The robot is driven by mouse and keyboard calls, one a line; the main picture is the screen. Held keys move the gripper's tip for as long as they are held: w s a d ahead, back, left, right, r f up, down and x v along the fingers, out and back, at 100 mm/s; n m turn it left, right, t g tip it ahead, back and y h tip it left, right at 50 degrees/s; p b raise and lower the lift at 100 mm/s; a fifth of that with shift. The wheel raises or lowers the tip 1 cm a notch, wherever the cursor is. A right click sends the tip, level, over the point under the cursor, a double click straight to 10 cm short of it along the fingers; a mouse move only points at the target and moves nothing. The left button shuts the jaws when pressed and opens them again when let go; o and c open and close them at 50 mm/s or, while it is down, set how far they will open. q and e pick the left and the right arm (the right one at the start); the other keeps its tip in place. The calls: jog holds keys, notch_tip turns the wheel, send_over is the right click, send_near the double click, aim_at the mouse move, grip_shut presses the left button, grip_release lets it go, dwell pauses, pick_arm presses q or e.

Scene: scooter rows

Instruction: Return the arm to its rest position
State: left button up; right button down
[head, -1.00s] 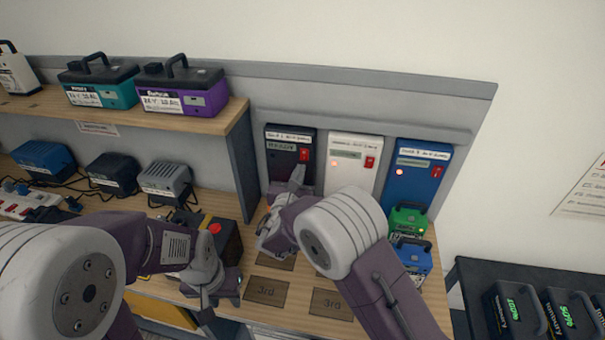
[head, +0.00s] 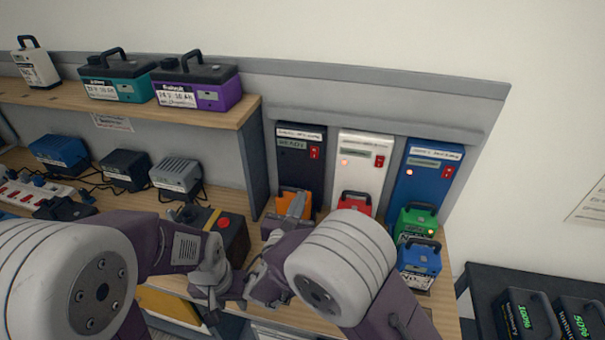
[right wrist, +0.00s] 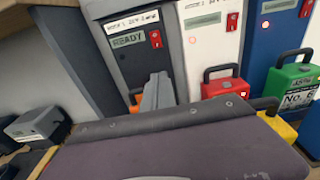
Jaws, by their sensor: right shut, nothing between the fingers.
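My right arm reaches over the wooden bench (head: 448,305). Its gripper (head: 297,206) is shut and empty, pointing up in front of the orange battery (head: 283,204), below the dark charger (head: 300,165). In the right wrist view the finger (right wrist: 157,92) stands in front of the dark charger, apart from its red switch (right wrist: 155,38); the display reads READY. My left gripper (head: 213,292) hangs low over the bench front, beside the black box with a red button (head: 232,235); its jaws are not clear.
A white charger (head: 362,160) and a blue charger (head: 428,172) show red lights. Red (head: 355,203), green (head: 416,220) and blue (head: 419,260) batteries stand close to my right arm. A shelf (head: 190,113) is at left, a black table (head: 490,280) at right.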

jog(key=shift+d, duration=0.1)
jog(key=w+d+r+m+g+h+p, duration=0.1)
jog(key=w+d+r+m+h, duration=0.15)
jog(key=d, duration=0.45)
jog(key=w+d+r+m+g+h, duration=0.1)
jog(key=d+r+m+h, duration=0.15)
jog(key=d, duration=0.35)
jog(key=s+d+f+m+g+h, duration=0.1)
jog(key=s+d+m+g, duration=0.2)
jog(key=d, duration=0.3)
jog(key=s+d+f+m+g+h, duration=0.1)
jog(key=s+d+m+g, duration=0.2)
jog(key=d, duration=0.4)
jog(key=s+d+f+m+g+h+p, duration=0.1)
jog(key=s+d+m+g, duration=0.2)
jog(key=s+d, duration=0.2)
jog(key=shift+d+m+g+h, duration=0.3)
jog(key=shift+d, duration=0.9)
jog(key=s+f+m+g+y, duration=0.6)
jog(key=s+m, duration=0.3)
jog(key=s, duration=0.4)
jog(key=a+f+m+t+y, duration=0.2)
jog(key=a+f+m+y, duration=0.4)
jog(key=a+m, duration=0.4)
jog(key=a, duration=0.2)
jog(key=shift+a+m+p, duration=0.3)
